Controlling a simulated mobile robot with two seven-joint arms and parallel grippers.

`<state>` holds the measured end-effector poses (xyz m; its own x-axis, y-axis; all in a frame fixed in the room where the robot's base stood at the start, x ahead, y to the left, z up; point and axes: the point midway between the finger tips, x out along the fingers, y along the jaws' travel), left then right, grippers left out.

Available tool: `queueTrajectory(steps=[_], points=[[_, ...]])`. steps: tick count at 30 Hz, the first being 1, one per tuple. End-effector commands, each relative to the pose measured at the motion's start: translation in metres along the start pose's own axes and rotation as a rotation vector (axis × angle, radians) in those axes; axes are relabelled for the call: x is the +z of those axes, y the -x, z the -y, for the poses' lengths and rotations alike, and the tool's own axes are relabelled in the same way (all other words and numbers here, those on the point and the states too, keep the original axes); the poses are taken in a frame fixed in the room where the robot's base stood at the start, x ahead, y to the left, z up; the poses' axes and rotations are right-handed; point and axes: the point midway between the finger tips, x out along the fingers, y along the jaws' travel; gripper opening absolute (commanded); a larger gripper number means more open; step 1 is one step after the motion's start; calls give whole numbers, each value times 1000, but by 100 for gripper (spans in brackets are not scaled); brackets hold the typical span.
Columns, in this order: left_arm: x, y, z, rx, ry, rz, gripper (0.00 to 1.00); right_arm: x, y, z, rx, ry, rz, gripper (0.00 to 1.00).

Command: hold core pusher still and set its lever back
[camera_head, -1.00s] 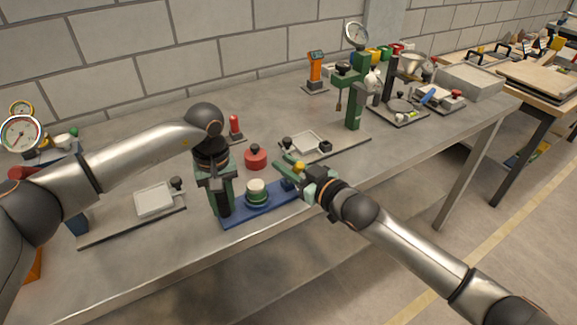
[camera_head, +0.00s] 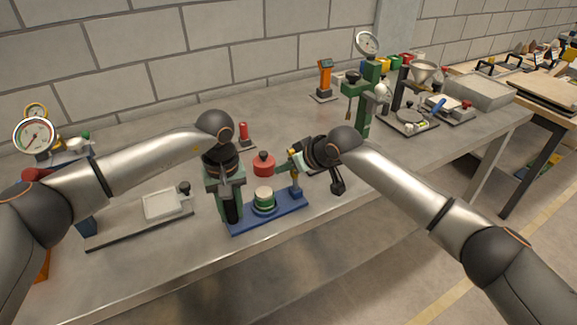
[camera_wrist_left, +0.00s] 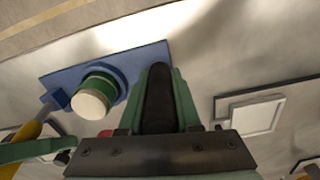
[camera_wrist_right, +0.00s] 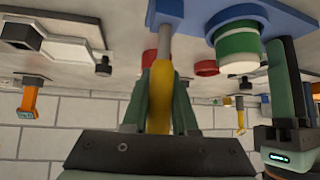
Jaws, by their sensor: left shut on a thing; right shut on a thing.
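The core pusher has a blue base plate (camera_head: 283,214) on the table, carrying a green and white cylinder (camera_head: 264,199) and a lever with a yellow grip (camera_head: 293,153). My left gripper (camera_head: 229,205) is shut on the black upright handle (camera_wrist_left: 159,100) at the base's left end. My right gripper (camera_head: 287,163) is shut on the yellow grip (camera_wrist_right: 160,95). The grey lever rod (camera_wrist_right: 165,45) runs from the grip to a blue block at the base's right end. In the head view the lever stands nearly upright; the right hand partly hides it.
A red round weight (camera_head: 263,165) sits just behind the pusher. A white tray on a plate (camera_head: 165,204) lies to the left. A green stand with a dial gauge (camera_head: 366,90) rises behind to the right. The table's front edge is close to the pusher.

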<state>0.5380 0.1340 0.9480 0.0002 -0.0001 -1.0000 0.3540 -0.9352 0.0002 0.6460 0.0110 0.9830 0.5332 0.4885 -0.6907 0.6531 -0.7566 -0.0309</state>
Motion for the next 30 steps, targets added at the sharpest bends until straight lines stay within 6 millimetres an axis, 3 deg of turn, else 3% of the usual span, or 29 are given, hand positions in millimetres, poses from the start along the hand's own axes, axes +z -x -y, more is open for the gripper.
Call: queueTrajectory(steps=[16,17,18,24,30], points=[[0,1,0,0,-2,-2,0,2,-2,-1,-2,-6,31,0],[0,1,0,0,-2,-2,0,2,-2,-1,-2,-6,31,30],[0,1,0,0,-1,-2,0,2,-2,-1,-2,-6,31,34],[0,1,0,0,0,-1,0,1,-2,-1,-4,-5,28,57],[-1,1,0,0,1,-1,0,1,-1,0,-4,-4,27,57]])
